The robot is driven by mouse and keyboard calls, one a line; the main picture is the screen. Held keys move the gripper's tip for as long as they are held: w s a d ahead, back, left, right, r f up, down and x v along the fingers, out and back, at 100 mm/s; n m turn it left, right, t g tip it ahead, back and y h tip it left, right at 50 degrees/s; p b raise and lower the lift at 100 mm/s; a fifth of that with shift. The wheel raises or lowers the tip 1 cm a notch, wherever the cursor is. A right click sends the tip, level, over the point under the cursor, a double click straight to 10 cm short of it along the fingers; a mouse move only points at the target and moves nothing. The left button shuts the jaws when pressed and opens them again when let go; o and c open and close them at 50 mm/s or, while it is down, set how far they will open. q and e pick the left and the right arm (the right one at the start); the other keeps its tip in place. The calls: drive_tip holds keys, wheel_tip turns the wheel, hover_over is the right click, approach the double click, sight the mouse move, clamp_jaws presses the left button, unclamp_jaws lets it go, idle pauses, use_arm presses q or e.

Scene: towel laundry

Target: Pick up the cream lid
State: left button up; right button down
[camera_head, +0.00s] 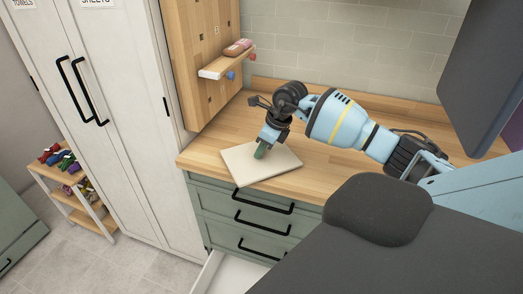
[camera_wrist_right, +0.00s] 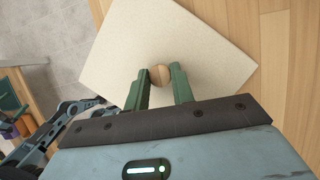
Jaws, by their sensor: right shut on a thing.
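The cream lid (camera_head: 245,165) is a flat, square board at the left end of the wooden counter, in the head view. Its front corner reaches the counter's front edge. In the right wrist view the lid (camera_wrist_right: 165,35) fills the upper middle, with a round wooden knob (camera_wrist_right: 160,75) on it. My right gripper (camera_head: 261,152) points down over the lid, and its green fingers (camera_wrist_right: 164,80) are shut on the knob, one on each side. I cannot tell whether the lid is raised off the counter. My left gripper is not seen in the head view.
The counter (camera_head: 315,170) is clear to the right of the lid. A pegboard (camera_head: 205,60) with a small shelf stands behind it. Green drawers (camera_head: 240,210) are below, with an open white drawer (camera_head: 230,275) at the bottom. A tall white cabinet (camera_head: 115,120) stands left.

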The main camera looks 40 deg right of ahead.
wheel_tip(320, 180, up, 3)
drive_tip(key=shift+f, duration=0.2)
drive_tip(key=shift+s+r, duration=0.15)
drive_tip(key=shift+s, duration=0.15)
drive_tip(key=s+a, duration=0.3)
drive_tip(key=s, duration=0.4)
drive_tip(key=s+a+r, duration=0.1)
drive_tip(key=s+a, duration=0.2)
drive_tip(key=s, duration=0.4)
drive_tip(key=shift+s+r, duration=0.15)
drive_tip(key=shift+r, duration=0.15)
